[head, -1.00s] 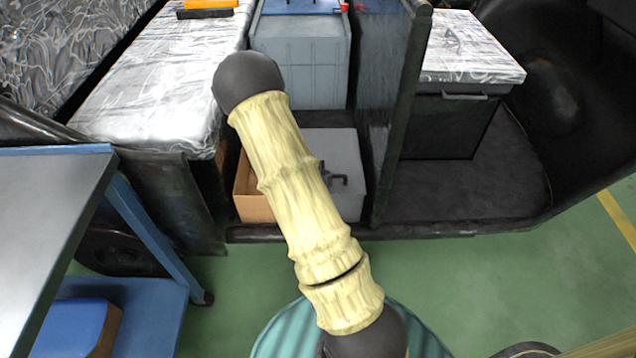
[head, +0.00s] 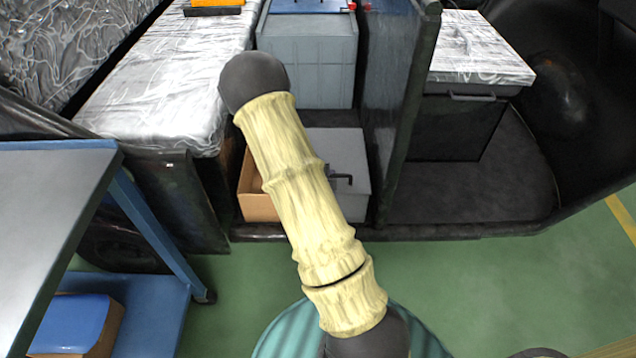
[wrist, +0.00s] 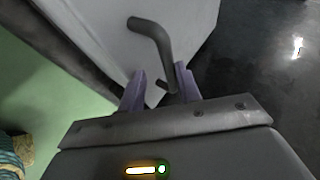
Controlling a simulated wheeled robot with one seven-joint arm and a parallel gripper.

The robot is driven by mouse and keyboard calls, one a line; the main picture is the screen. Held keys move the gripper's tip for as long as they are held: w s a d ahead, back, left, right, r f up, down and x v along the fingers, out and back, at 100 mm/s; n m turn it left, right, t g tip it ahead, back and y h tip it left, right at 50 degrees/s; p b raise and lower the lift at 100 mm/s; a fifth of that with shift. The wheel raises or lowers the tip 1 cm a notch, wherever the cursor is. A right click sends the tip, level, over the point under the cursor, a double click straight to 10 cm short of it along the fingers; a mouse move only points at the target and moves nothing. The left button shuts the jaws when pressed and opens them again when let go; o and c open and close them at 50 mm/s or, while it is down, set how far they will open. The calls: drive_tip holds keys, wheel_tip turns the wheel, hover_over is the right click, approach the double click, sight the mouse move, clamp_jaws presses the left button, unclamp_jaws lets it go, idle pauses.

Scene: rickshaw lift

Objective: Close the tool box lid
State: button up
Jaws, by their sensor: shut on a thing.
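A light grey box (head: 352,207), which I take for the tool box, sits low in the vehicle's footwell, partly hidden behind my arm. A dark bent handle (head: 343,180) shows on it. In the wrist view a pale grey panel of the box (wrist: 95,35) fills the upper middle, with the dark handle (wrist: 153,38) across it. My gripper (wrist: 160,88) has its two purple fingers on either side of the handle's lower end and is shut on it. The head view hides my gripper behind the arm. I cannot tell how far the lid is open.
An open cardboard box (head: 258,206) stands left of the grey box. A dark partition (head: 410,120) rises on its right. A grey bin (head: 310,65) stands behind. A blue-framed cart (head: 150,225) is at the left. Green floor (head: 245,280) in front is clear.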

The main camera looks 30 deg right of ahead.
drive_tip(key=p+v, duration=0.5)
drive_tip(key=v, duration=1.2)
drive_tip(key=shift+s+a+p, duration=0.15)
drive_tip(key=shift+a+p, duration=0.1)
drive_tip(key=shift+p, duration=0.05)
drive_tip(key=shift+d+r, duration=0.1)
drive_tip(key=shift+d, duration=0.05)
